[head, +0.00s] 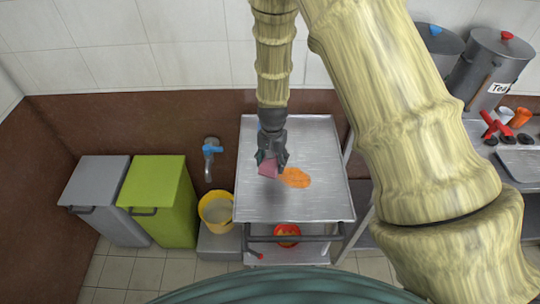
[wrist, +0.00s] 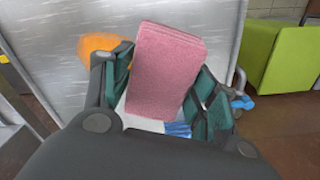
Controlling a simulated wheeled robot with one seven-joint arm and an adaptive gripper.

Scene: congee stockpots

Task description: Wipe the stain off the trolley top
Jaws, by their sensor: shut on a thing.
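The trolley top (head: 315,150) is a bare metal surface in the head view. An orange stain (head: 295,178) lies near its middle. It also shows in the wrist view (wrist: 100,46), partly hidden behind my gripper's finger. My gripper (head: 271,160) is shut on a pink sponge or cloth block (head: 268,169), just left of the stain. In the wrist view the pink block (wrist: 165,70) sits between both green-padded fingers (wrist: 160,90). I cannot tell whether the block touches the trolley top.
A yellow bucket (head: 216,209) and a blue-handled tap (head: 211,148) are left of the trolley. A green bin (head: 160,200) and a grey bin (head: 97,195) stand further left. A red-orange bowl (head: 287,234) is on the lower shelf. Steel pots (head: 490,70) stand at the right.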

